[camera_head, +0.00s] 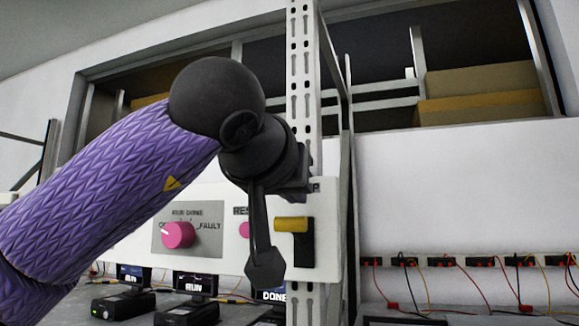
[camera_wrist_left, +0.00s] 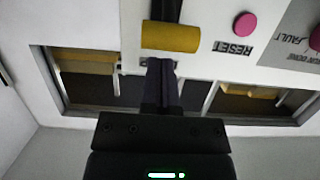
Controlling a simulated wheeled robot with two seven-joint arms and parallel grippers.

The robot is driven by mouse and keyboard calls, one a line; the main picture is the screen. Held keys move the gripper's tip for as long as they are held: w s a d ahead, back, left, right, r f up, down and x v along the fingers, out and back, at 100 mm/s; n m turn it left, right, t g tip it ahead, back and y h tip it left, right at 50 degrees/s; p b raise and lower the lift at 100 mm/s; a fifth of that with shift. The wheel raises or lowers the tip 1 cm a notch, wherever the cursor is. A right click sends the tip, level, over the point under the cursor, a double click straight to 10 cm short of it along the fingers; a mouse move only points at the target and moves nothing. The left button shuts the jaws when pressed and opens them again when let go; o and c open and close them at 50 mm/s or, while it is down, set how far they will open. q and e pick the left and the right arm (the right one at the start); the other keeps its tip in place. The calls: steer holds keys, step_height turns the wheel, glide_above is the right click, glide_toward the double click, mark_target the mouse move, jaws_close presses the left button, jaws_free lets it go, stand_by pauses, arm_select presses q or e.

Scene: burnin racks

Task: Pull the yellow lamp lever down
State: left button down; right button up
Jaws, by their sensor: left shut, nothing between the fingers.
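The yellow lamp lever (camera_head: 291,224) is a short horizontal bar at the upper end of a black vertical slot (camera_head: 304,250), on the right part of a white panel (camera_head: 330,265). My left gripper (camera_head: 265,270) is shut and empty, hanging in front of the panel just left of the lever in the head view. The wrist view is upside down. There the shut fingers (camera_wrist_left: 161,66) end close to the lever (camera_wrist_left: 170,37), on its upper side; I cannot tell whether they touch. My arm hides part of the panel. My right gripper is not in view.
A pink knob (camera_head: 178,235) and a pink reset button (camera_head: 244,230) sit left of the lever. A perforated metal post (camera_head: 302,70) rises behind the panel. Small devices with screens (camera_head: 195,284) stand below. Sockets with wires (camera_head: 440,262) line the right wall.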

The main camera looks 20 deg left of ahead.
arm_select(q)
steer(key=shift+s+a+f, duration=0.15)
steer(key=shift+s+f, duration=0.4)
steer(key=shift+f, duration=0.05)
steer(key=shift+w, duration=0.1)
